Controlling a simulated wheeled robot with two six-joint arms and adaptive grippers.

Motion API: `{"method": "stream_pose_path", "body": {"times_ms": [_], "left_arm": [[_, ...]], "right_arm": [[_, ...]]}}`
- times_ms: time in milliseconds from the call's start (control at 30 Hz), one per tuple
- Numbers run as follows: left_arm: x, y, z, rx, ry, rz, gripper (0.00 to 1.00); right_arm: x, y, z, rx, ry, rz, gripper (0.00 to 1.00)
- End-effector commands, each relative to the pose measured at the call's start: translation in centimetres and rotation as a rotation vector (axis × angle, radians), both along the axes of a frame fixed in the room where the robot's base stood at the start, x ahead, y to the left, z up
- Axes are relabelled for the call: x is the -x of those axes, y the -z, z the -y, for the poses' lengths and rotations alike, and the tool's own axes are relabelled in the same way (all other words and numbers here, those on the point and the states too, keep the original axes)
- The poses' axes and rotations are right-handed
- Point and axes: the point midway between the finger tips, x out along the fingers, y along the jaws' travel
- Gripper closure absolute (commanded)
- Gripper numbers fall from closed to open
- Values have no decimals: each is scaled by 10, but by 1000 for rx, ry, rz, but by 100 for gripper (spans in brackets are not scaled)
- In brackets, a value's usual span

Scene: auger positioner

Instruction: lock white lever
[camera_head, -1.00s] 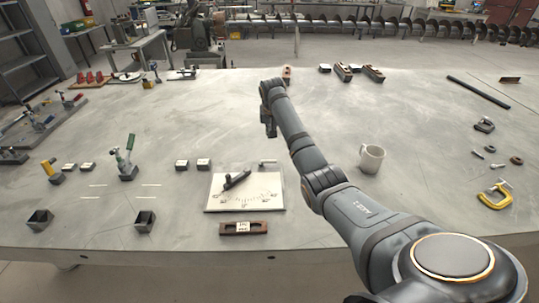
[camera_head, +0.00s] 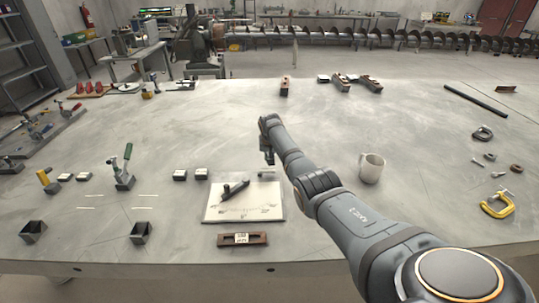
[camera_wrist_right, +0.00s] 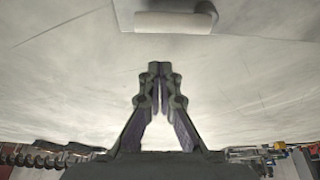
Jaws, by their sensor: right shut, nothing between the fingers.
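A white board (camera_head: 218,210) with a printed angle scale lies on the table, with a dark lever-like bar (camera_head: 236,189) resting across it. A short white bar (camera_head: 266,173), which looks like the white lever's handle, is at the board's far right edge. It also shows as a pale cylinder (camera_wrist_right: 175,22) at the top of the right wrist view. My right gripper (camera_head: 267,160) is just beyond this bar and hangs over the table. In the wrist view its fingertips (camera_wrist_right: 159,72) are together and empty, apart from the bar. My left gripper is out of view.
A wooden block (camera_head: 242,239) lies in front of the board. A mug (camera_head: 371,168) stands right of my right arm, and a yellow clamp (camera_head: 496,205) lies farther right. A green-handled toggle clamp (camera_head: 124,172) and small blocks stand to the left.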

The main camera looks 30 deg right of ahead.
Motion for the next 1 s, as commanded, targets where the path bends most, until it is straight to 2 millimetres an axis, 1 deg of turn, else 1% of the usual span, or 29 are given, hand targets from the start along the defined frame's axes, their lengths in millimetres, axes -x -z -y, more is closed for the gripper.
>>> {"method": "stream_pose_path", "body": {"times_ms": [33,300,500,800,1000], "left_arm": [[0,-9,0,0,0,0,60],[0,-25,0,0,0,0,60],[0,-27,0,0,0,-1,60],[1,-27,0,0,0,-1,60],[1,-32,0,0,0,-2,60]], "right_arm": [[4,-4,-2,2,-1,0,100],[22,1,-13,0,-1,0,100],[27,4,-17,-1,0,0,100],[27,4,-17,0,1,0,100],[28,2,-17,-2,36,0,100]]}}
